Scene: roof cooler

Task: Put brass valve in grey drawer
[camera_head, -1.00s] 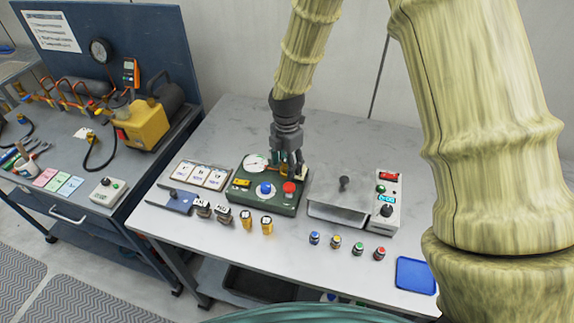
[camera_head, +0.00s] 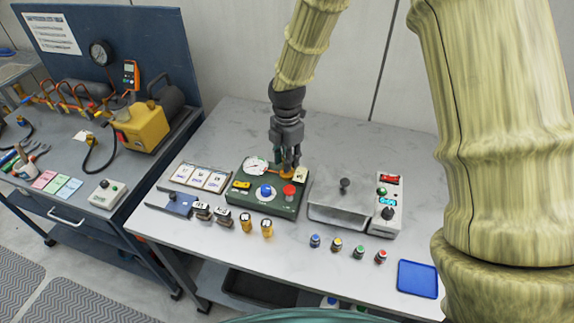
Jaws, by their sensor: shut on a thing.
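My gripper (camera_head: 287,166) points down at the back right of the green gauge box (camera_head: 272,207). Its fingers are shut on a small brass-orange piece (camera_head: 287,175), which looks like the brass valve. The fingers partly hide it, and I cannot tell whether it still touches the box. A grey metal unit (camera_head: 337,213) with a dark knob (camera_head: 345,185) stands to the right of the green box; it looks like the grey drawer. I cannot see clearly into it.
A control box (camera_head: 386,207) adjoins the grey unit. Small cylinders (camera_head: 267,227) and coloured-top pieces (camera_head: 337,244) stand along the front. A blue tray (camera_head: 417,279) lies at front right. The table's back is clear.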

